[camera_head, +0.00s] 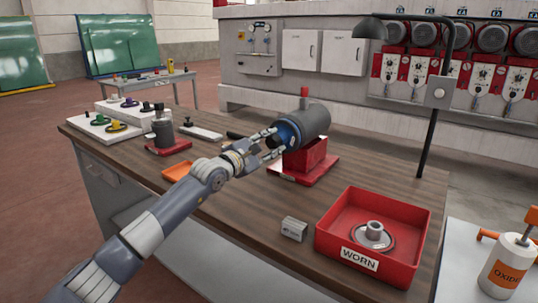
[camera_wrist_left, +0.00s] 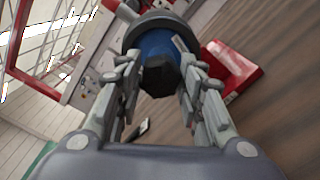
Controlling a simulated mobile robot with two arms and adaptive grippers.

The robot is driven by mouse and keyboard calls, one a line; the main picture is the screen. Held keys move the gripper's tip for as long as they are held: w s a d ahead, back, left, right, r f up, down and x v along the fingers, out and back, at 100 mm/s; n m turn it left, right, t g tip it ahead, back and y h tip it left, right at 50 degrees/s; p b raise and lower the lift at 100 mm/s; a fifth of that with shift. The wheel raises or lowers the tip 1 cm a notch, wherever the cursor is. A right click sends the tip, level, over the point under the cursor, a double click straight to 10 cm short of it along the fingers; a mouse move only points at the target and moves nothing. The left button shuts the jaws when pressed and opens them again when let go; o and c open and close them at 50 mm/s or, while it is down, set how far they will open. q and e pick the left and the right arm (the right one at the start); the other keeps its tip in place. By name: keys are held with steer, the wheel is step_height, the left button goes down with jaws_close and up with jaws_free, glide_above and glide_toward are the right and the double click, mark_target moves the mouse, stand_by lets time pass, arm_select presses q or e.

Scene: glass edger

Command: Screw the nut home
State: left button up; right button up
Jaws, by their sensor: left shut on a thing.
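A grey cylindrical spindle housing (camera_head: 309,124) lies level on a red stand (camera_head: 306,157) on the wooden bench. A blue wheel (camera_head: 290,134) sits on its left end; it also shows in the left wrist view (camera_wrist_left: 152,44). A dark hexagonal nut (camera_wrist_left: 160,76) is at the middle of the wheel's face. My left gripper (camera_head: 271,141) is at that end, its fingers on either side of the nut and shut on it. How far the nut is threaded cannot be seen. My right gripper is not in view.
A red tray marked WORN (camera_head: 332,240) holds a worn wheel and stands at the bench's right end. A small grey block (camera_head: 294,229) lies left of it. A lamp post (camera_head: 431,130) rises behind. An orange tray (camera_head: 177,171) and a dark red-based fixture (camera_head: 168,146) are left.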

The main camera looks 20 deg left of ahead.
arm_select(q)
steer(key=m+b, duration=0.1)
steer(key=m, duration=0.1)
steer(key=m+b, duration=0.2)
steer(key=m, duration=0.1)
steer(key=shift+a+f, duration=0.1)
steer(key=shift+a, duration=0.1)
steer(key=shift+m, duration=0.8)
steer(key=m, duration=0.2)
steer(key=shift+r+m+b, duration=0.2)
steer(key=shift+m+b, duration=0.1)
steer(key=shift+b, duration=0.1)
steer(key=m, duration=0.7)
steer(key=shift+w+r, duration=0.1)
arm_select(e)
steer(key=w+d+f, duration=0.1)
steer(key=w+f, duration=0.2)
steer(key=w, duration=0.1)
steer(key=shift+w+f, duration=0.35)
